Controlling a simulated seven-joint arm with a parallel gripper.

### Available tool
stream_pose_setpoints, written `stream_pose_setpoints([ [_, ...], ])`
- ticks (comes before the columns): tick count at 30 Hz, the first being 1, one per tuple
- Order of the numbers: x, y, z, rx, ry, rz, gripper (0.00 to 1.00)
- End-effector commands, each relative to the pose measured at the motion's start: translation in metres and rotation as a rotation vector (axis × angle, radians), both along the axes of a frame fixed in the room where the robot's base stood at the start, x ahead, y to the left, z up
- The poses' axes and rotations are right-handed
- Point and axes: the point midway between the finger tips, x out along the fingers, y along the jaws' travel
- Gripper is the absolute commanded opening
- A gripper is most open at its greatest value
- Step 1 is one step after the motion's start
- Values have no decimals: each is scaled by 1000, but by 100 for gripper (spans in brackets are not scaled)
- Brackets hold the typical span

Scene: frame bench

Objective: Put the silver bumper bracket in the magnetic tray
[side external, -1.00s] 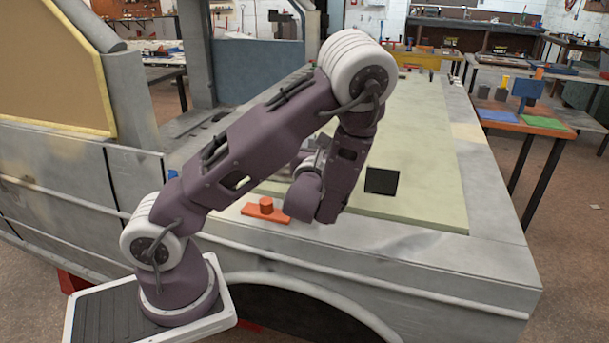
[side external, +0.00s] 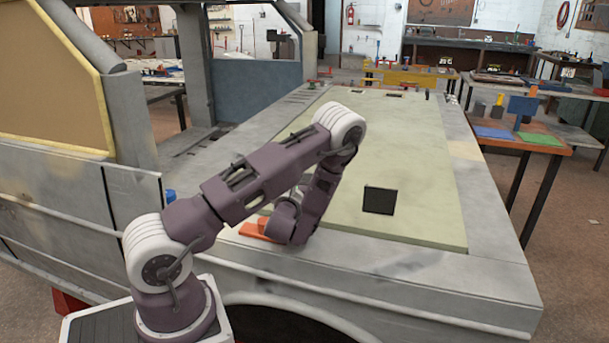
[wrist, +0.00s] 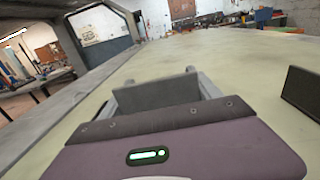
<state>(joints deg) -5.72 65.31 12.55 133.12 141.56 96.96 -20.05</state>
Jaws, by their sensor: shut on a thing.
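My gripper (wrist: 156,94) is seen from behind in the wrist view, its two grey fingers on either side of a flat, dark grey piece (wrist: 155,95). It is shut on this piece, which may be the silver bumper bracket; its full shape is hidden. In the side external view my arm's end hangs low over the near left of the pale green panel, and the fingers and held piece are hidden. I cannot make out the magnetic tray for certain.
A dark square plate (side external: 379,200) stands on the pale green panel (side external: 420,170), right of my arm; it also shows at the wrist view's right edge (wrist: 304,94). An orange piece (side external: 252,231) lies beside my arm's end, partly covered. The panel's middle is largely clear.

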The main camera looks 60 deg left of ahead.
Motion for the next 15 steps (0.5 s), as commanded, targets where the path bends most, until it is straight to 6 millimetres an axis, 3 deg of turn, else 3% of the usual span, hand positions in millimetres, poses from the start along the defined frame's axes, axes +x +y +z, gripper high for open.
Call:
stream_pose_setpoints([
  [6, 0, 0, -2, 1, 1, 0, 21],
  [7, 0, 0, -2, 1, 1, 0, 78],
  [9, 0, 0, -2, 1, 1, 0, 92],
  [10, 0, 0, -2, 1, 1, 0, 94],
  [15, 0, 0, -2, 1, 1, 0, 94],
])
